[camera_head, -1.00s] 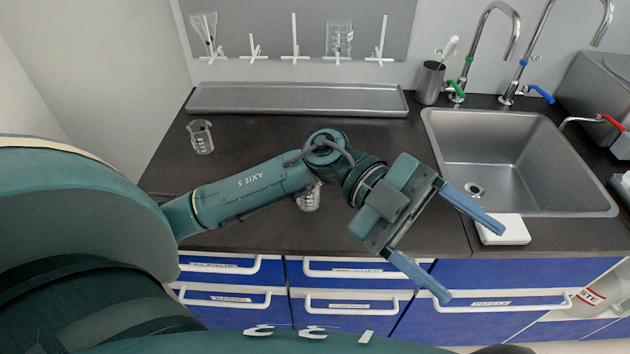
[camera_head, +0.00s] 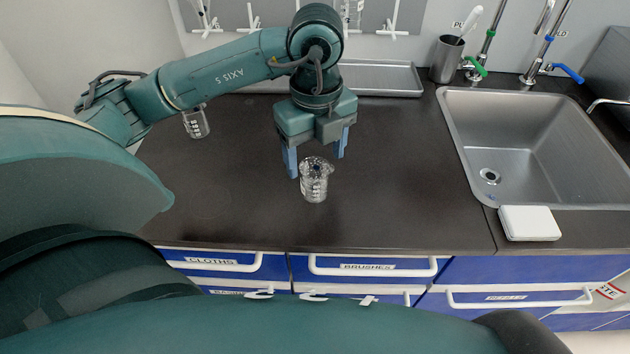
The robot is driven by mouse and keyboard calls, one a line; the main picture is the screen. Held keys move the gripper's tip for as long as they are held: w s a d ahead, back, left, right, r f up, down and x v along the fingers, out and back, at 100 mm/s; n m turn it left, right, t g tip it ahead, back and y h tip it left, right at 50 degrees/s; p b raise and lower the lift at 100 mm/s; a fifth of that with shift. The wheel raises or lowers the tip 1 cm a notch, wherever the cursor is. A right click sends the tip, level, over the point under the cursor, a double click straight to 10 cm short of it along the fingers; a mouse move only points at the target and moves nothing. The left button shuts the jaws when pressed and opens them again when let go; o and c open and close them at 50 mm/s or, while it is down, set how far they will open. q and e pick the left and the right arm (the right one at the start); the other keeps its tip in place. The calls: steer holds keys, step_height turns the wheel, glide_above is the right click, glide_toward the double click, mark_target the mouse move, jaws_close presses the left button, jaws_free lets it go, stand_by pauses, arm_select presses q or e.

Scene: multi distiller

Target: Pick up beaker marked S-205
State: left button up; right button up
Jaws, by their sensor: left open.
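A clear glass beaker (camera_head: 314,184) with white markings stands upright on the dark counter, in the middle of the head view. Its label is too small to read. A second clear beaker (camera_head: 196,123) stands farther back on the left, partly hidden by my left arm. My left gripper (camera_head: 317,168) is open and points down, just behind and above the middle beaker. Its two blue fingers are spread to about the beaker's width, and nothing is held between them. My right gripper does not show.
A metal tray (camera_head: 385,79) lies along the back wall under a peg rack. A sink (camera_head: 545,150) with taps is at the right, with a white block (camera_head: 529,222) at its front edge. A metal cup (camera_head: 447,60) stands behind. The counter (camera_head: 410,180) right of the beaker is clear.

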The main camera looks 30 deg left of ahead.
mark_target(315, 179)
arm_select(q)
steer(key=shift+f, duration=3.1)
steer(key=shift+s, duration=0.1)
steer(key=shift+c, duration=0.3)
steer(key=c, duration=1)
